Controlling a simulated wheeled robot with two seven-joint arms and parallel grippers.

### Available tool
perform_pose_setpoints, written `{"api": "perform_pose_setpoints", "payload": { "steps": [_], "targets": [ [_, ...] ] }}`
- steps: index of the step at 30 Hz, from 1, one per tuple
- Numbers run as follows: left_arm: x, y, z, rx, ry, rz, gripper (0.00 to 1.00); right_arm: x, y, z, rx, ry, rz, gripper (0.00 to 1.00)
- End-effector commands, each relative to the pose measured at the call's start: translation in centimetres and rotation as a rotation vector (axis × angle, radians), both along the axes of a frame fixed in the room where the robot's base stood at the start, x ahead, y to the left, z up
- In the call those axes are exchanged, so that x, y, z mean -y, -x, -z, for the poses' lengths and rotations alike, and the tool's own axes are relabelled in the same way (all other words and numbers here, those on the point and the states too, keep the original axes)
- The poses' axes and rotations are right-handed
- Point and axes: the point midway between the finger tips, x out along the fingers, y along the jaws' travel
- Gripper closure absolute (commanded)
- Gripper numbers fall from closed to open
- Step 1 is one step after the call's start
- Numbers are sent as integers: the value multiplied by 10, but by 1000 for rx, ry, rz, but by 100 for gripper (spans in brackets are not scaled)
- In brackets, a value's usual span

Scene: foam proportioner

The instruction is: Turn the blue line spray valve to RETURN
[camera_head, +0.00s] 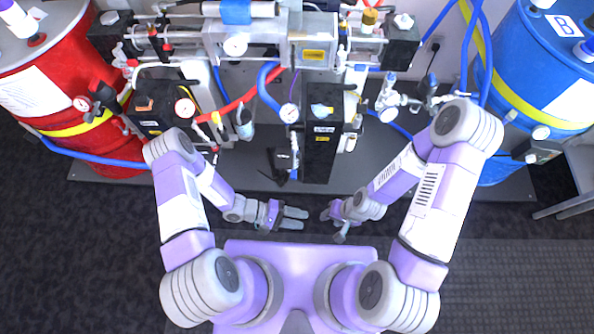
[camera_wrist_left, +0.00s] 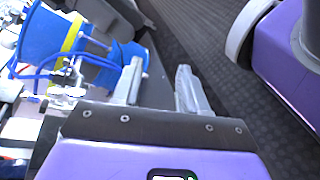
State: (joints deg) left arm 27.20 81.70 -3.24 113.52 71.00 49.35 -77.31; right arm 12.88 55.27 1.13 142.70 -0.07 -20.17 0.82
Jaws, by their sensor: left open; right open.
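The foam proportioner (camera_head: 300,50) stands at the back centre in the head view, with gauges, hoses and two dark pump blocks. A blue hose (camera_head: 267,88) curves down its middle, and blue lines run right toward a blue drum (camera_head: 535,85). I cannot make out which handle is the blue line spray valve or how it is set. My left gripper (camera_head: 294,218) is open and empty, in front of the machine and pointing right; its fingers also show in the left wrist view (camera_wrist_left: 160,88). My right gripper (camera_head: 332,224) is empty and open, close to the left one.
A red drum (camera_head: 75,85) with a yellow band stands at the left. The blue drum also shows in the left wrist view (camera_wrist_left: 45,35). A dark base plate (camera_head: 250,180) lies under the machine. The dark floor (camera_head: 80,240) in front is clear.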

Motion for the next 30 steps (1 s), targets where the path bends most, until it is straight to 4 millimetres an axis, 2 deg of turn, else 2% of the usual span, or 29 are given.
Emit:
{"api": "perform_pose_setpoints", "payload": {
  "steps": [3,6,9,13,16,30],
  "targets": [
    [-6,-55,10,200,121,-277,57,0,0,3,0,0,0,57],
    [-24,-91,17,375,136,-477,57,0,0,4,0,0,0,57],
    [-42,-113,22,506,116,-615,57,0,0,5,0,0,0,57],
    [-57,-127,25,600,86,-707,57,0,0,5,0,0,0,57],
    [-57,-134,25,624,77,-727,57,0,0,6,0,0,0,57],
    [-11,-178,25,621,78,-724,57,0,0,19,0,0,0,57]
  ]
}}
